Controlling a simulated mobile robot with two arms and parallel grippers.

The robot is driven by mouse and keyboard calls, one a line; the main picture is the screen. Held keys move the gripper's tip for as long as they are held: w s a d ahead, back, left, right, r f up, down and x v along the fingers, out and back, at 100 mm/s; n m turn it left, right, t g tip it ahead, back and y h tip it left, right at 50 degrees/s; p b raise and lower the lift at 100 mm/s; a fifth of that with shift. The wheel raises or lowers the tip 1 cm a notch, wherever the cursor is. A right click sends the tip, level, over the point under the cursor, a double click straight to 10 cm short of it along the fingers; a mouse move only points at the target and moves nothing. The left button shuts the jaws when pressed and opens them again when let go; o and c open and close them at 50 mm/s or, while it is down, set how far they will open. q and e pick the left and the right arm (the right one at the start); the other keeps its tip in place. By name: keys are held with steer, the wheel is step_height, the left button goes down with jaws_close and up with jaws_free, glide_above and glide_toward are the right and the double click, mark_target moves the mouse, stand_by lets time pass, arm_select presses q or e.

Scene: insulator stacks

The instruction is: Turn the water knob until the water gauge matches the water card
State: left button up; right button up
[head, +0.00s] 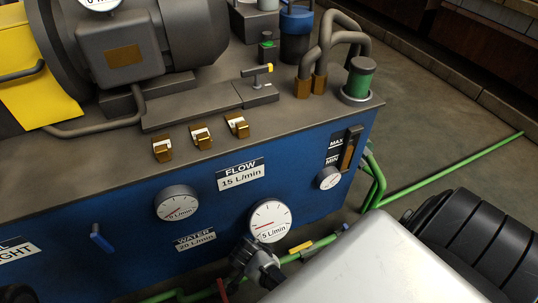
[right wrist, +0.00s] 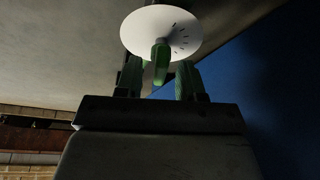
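The water card (head: 195,239) on the blue panel reads 20 L/min. A gauge (head: 270,221) right of it reads 5 L/min, and another gauge (head: 178,203) above it reads 0 L/min; I cannot tell for certain which is the water gauge. My right gripper (head: 262,271) is just below the 5 L/min gauge. In the right wrist view a green knob (right wrist: 161,62) stands before a white disc (right wrist: 145,27) with tick marks. My right gripper's green-padded fingers (right wrist: 158,82) are apart on either side of the knob, with a gap showing. My left gripper is not clearly visible.
A flow card (head: 240,173) reads 15 L/min. A blue handle (head: 102,238) is at the panel's left, and a red handle (head: 221,290) is near the bottom edge. Green pipes (head: 450,167) run along the floor at right.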

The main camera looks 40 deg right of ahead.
jaws_close()
